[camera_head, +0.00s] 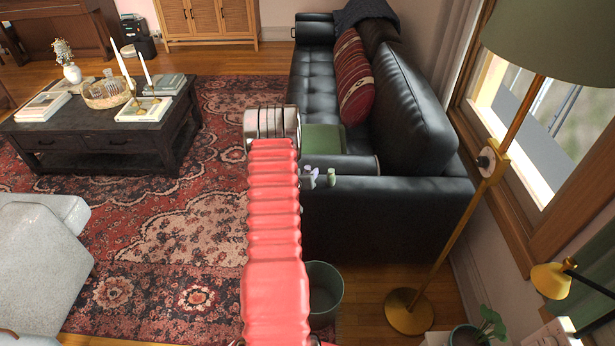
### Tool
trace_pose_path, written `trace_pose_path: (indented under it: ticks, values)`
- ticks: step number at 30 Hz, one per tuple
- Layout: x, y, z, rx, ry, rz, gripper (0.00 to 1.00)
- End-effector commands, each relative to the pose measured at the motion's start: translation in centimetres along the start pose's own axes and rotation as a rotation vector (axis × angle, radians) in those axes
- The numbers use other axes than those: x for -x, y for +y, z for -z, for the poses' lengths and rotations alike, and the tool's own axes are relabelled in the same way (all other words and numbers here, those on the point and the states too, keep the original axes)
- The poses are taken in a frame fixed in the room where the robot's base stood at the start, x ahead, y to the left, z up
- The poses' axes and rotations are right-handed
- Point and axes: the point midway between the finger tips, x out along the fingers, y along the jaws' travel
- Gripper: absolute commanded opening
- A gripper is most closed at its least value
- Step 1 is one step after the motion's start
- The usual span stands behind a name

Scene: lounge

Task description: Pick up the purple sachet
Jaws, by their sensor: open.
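Small pale items sit on the near armrest of the black leather sofa (390,215). One is a greyish-purple item (309,178), close to the right side of my red arm; it may be the purple sachet, but it is too small to be sure. A pale green and lilac item (331,177) stands just right of it. My arm stretches forward from the bottom of the view. My gripper (271,122) shows as a grey end beyond the red sleeve, left of the sofa. Its jaws are open and nothing shows in them; the fingertips are not clearly visible.
A green cushion (322,138) and a red striped pillow (355,77) lie on the sofa. A brass floor lamp (450,240) stands at right, and a grey-green bin (325,285) below the armrest. A dark coffee table (75,140) is at left. The rug (170,240) between is clear.

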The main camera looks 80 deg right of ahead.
Motion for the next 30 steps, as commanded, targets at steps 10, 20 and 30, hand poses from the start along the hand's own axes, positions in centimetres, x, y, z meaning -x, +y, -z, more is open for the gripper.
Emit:
trace_pose_path:
  ticks: [10,20,30]
  values:
    - [-0.02,0.01,0.04,0.0,0.001,0.0,0.52]
    - [-0.01,0.01,0.04,0.0,0.001,0.0,0.41]
    - [-0.01,0.0,0.03,0.0,0.0,0.0,0.17]
